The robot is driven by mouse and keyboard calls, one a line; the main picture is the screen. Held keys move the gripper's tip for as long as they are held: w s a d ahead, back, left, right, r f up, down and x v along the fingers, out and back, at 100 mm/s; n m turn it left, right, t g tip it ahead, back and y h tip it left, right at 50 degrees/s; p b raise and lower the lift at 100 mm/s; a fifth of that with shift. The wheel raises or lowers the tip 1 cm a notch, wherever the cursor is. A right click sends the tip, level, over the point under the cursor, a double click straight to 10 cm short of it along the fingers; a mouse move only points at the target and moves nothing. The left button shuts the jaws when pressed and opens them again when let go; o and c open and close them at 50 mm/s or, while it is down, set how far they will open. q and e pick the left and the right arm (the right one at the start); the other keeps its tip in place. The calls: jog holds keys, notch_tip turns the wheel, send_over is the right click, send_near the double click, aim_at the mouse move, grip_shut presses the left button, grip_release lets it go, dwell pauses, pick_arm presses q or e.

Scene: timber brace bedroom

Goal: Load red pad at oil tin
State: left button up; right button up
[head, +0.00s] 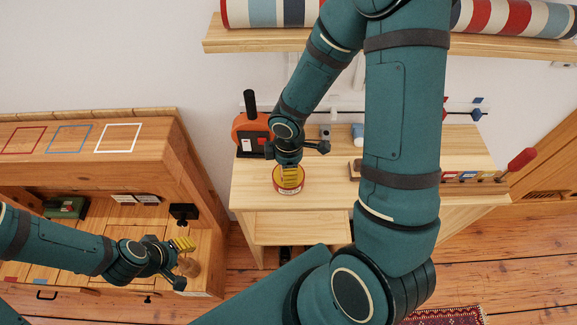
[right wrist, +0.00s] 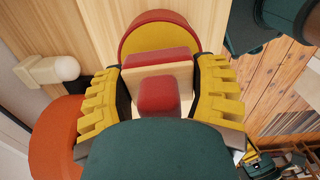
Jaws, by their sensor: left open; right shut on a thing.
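The oil tin (head: 277,187) is a round red-rimmed tin on the light wooden table, under my right gripper (head: 290,174). In the right wrist view the tin (right wrist: 135,38) shows a red rim and a yellow inside. My right gripper (right wrist: 160,95) is shut on the red pad (right wrist: 150,58), which has a pale wooden backing and a red knob. The pad is in front of the tin's opening in that view; I cannot tell whether they touch. My left gripper (head: 184,256) is open, low at the left, near a brown rounded object (head: 188,268).
An orange-red device with a black handle (head: 250,128) stands close left of the right gripper. A light wooden table (head: 252,200) holds small items at its right. The left wooden cabinet (head: 80,155) has red, blue and white square outlines on top. A shelf (head: 270,40) hangs above.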

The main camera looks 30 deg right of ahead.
jog(key=shift+f+b, duration=0.55)
jog(key=shift+b, duration=0.1)
dwell(2.1)
jog(key=shift+r, duration=0.1)
jog(key=shift+r+p, duration=3)
jog(key=shift+r, duration=0.45)
